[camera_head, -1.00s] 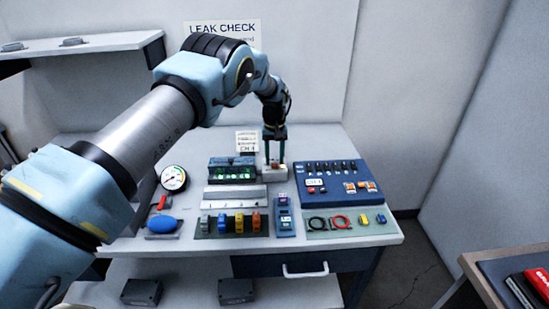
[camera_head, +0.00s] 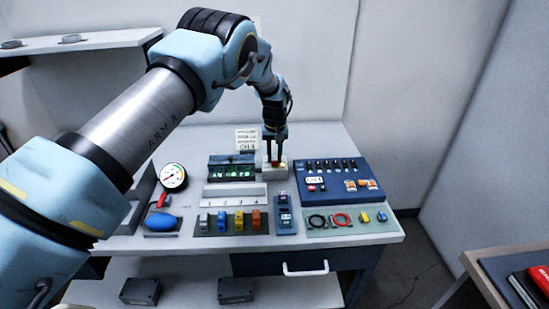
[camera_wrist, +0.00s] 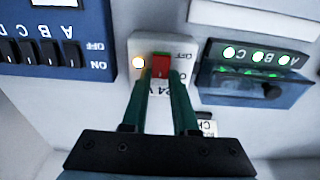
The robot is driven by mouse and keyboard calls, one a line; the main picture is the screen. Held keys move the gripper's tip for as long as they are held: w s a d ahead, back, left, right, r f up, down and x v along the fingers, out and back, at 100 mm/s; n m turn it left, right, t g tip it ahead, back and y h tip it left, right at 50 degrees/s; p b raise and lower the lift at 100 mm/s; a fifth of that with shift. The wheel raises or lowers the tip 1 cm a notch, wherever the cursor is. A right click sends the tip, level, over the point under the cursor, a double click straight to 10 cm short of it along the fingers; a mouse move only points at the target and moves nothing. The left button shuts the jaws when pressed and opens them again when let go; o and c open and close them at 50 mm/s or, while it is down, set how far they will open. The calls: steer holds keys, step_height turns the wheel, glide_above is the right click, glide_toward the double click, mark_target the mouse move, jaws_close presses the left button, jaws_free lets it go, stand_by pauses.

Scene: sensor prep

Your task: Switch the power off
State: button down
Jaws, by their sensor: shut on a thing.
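The power switch is a small white box (camera_wrist: 143,45) marked 24 V with a red rocker (camera_wrist: 160,66) on top. In the head view the box (camera_head: 266,174) stands on the bench between the green-lit unit and the blue panel. My gripper (camera_wrist: 160,79) is over the box from above, its two green fingers closed in on the rocker's sides. In the head view my gripper (camera_head: 274,162) hides part of the box. The rocker's exact tilt is hard to tell.
A blue panel (camera_head: 368,171) with several black ON/OFF switches stands close on one side. A unit with green lights (camera_head: 216,168) stands on the other.

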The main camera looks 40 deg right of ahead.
steer(key=t+b, duration=0.1)
steer(key=b, duration=0.1)
steer(key=t+h+b, duration=0.1)
steer(key=b, duration=0.1)
steer(key=shift+s+a+f+h, duration=0.2)
steer(key=shift+s+f+h, duration=0.1)
steer(key=shift+s, duration=0.05)
steer(key=shift+a+r+t+h+b, duration=0.15)
steer(key=shift+t+h+b, duration=0.2)
steer(key=shift+b, duration=0.45)
steer(key=shift+r, duration=0.15)
steer(key=c, duration=0.7)
jaws_free()
steer(key=shift+s+r, duration=0.1)
steer(key=shift+r, duration=0.05)
steer(key=b+v, duration=0.3)
steer(key=v, duration=0.7)
steer(key=shift+s+a+r, duration=0.15)
steer(key=shift+r, duration=0.1)
